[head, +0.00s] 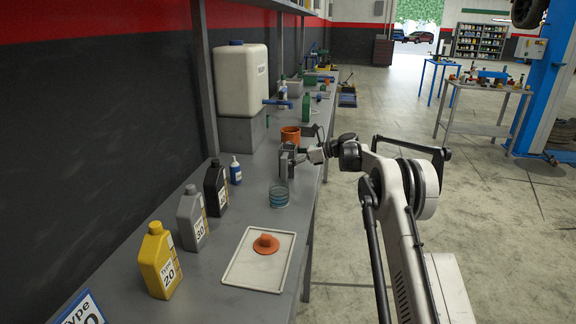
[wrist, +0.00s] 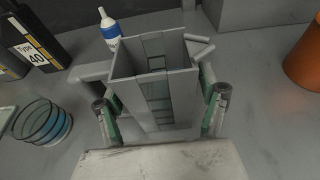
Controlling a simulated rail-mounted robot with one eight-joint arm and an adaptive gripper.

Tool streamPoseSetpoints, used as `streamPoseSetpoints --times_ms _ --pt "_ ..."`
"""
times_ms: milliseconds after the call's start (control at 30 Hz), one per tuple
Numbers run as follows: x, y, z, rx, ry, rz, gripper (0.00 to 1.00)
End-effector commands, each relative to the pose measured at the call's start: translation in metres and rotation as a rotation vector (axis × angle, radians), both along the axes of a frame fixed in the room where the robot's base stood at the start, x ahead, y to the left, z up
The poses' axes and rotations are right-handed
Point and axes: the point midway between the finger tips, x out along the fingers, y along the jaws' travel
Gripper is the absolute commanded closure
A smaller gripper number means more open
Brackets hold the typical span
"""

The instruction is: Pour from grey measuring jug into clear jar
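The grey measuring jug (head: 286,161) is upright above or on the bench in the head view; I cannot tell if its base touches. In the wrist view the open-topped jug (wrist: 166,92) stands between the green-padded fingers of my gripper (wrist: 162,108). The fingers lie against both its sides, so my gripper appears shut on it. The inside of the jug shows grey, and I cannot make out its contents. The clear jar (head: 279,196) with blue bands stands upright on the bench nearer the head camera. It is apart from the jug, at left in the wrist view (wrist: 43,124).
Yellow (head: 160,260), grey (head: 192,218) and black (head: 215,188) bottles line the wall side. A white-and-blue bottle (head: 235,171) stands behind. An orange pot (head: 290,136) is beyond the jug. A pale tray (head: 246,278) bears an orange object (head: 266,243).

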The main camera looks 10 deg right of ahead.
Motion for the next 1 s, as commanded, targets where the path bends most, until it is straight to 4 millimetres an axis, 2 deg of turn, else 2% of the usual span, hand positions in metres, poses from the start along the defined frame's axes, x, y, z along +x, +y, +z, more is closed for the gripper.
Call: streamPoseSetpoints --times_ms 33,367,767,867,1000 --pt "0.000 0.000 0.000 0.000 0.000 0.000 0.36" --pt "0.000 0.000 0.000 0.000 0.000 0.000 0.80" --pt "0.000 0.000 0.007 0.001 0.000 0.000 0.81" --pt "0.000 0.000 0.016 0.001 0.000 0.000 0.81" --pt "0.000 0.000 0.038 0.001 0.000 0.000 0.81"
